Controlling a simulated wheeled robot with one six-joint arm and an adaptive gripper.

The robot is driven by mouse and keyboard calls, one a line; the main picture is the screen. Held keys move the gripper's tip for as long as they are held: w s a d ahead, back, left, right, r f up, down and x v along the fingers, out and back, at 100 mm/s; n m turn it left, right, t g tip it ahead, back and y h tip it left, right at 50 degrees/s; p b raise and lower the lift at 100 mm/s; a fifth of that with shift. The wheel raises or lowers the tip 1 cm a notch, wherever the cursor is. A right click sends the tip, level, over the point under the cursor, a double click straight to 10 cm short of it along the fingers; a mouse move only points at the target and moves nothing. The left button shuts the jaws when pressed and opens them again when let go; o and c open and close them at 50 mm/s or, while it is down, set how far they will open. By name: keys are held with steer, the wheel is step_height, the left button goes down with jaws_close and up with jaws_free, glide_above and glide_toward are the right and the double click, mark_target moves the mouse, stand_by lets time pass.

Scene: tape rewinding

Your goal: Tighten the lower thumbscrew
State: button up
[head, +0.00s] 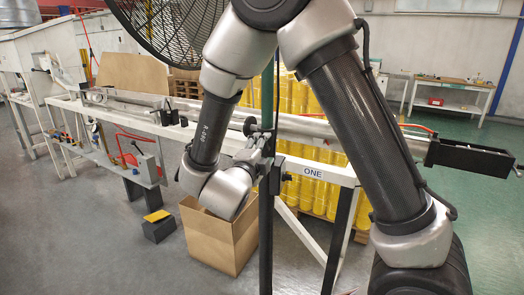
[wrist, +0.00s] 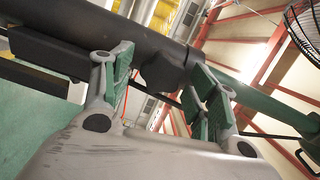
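My gripper (head: 257,148) is at the green and black upright post (head: 266,205), beside the long metal tube on the white bench. In the wrist view my gripper (wrist: 165,85) has its two green-padded fingers wide apart. A dark blocky part (wrist: 165,72) under a thick dark cylinder (wrist: 90,35) shows between and beyond the fingers. I cannot tell whether it is the lower thumbscrew, or whether a finger touches it. A round black knob (head: 250,126) shows just above my gripper in the head view. No thumbscrew can be made out for sure; my arm and the post hide part of this area.
The white bench frame (head: 325,170) marked ONE runs across the view. A cardboard box (head: 222,240) stands on the floor below my gripper. A black fan (head: 175,30) is above at the back. Yellow cylinders (head: 300,190) stand behind the bench. Open floor lies at front left.

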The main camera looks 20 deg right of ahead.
steer(key=v, duration=1.2)
steer(key=shift+f, duration=0.1)
